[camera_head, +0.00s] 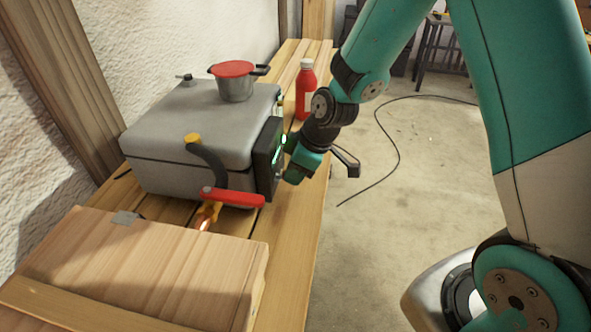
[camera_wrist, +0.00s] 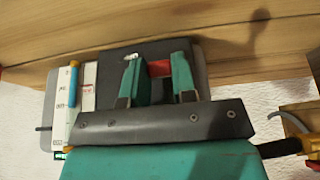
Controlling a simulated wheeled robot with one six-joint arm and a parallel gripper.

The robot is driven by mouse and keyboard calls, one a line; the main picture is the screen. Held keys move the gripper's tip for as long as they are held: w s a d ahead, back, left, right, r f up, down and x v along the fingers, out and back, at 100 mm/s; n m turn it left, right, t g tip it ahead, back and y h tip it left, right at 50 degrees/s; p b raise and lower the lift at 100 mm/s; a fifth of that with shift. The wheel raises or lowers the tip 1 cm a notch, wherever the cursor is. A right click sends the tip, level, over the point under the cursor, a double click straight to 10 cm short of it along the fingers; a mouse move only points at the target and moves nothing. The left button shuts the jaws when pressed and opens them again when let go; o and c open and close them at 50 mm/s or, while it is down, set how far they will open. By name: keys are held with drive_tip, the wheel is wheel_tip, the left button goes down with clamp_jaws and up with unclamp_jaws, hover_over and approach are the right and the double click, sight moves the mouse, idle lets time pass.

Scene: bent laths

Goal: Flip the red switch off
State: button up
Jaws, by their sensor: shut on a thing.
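The red switch (camera_wrist: 160,68) shows in the wrist view as a small red piece between the two green fingers of my gripper (camera_wrist: 157,74). My gripper is shut on it, against a black panel (camera_wrist: 111,66). In the head view my gripper (camera_head: 289,160) is at the black panel (camera_head: 266,157) on the right side of a grey case (camera_head: 190,140).
A grey pot with a red lid (camera_head: 235,82) stands on the case. A red bottle (camera_head: 306,90) stands behind my gripper. A red-handled tool (camera_head: 233,197) and a wooden box (camera_head: 140,268) are nearer. The floor to the right is mostly clear, with a black cable.

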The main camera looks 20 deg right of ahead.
drive_tip(key=shift+s+d+f+t+y+b, duration=0.1)
drive_tip(key=shift+f+t+y+b, duration=0.2)
drive_tip(key=shift+b, duration=0.65)
drive_tip(key=shift+w+d+f+t+y+b, duration=0.15)
drive_tip(key=shift+f+y+b, duration=0.25)
drive_tip(key=shift+b, duration=0.6)
drive_tip(key=shift+s+d+f+t+y+b, duration=0.15)
drive_tip(key=shift+f+t+y+b, duration=0.15)
drive_tip(key=shift+b, duration=0.65)
drive_tip(key=f+y+b, duration=0.1)
drive_tip(key=b, duration=0.2)
drive_tip(key=t+y+b, duration=0.1)
drive_tip(key=b, duration=0.2)
drive_tip(key=shift+s+d+f, duration=0.1)
drive_tip(key=shift+d+f, duration=0.05)
drive_tip(key=shift+f, duration=0.2)
drive_tip(key=f+t+y+b, duration=0.1)
drive_tip(key=t+y+b, duration=0.1)
drive_tip(key=b, duration=0.7)
drive_tip(key=shift+f+y, duration=0.15)
drive_tip(key=shift+y, duration=0.35)
drive_tip(key=t+y+b, duration=0.1)
drive_tip(key=b, duration=0.2)
drive_tip(key=shift+b, duration=0.4)
drive_tip(key=o, duration=0.9)
drive_tip(key=shift+a, duration=0.2)
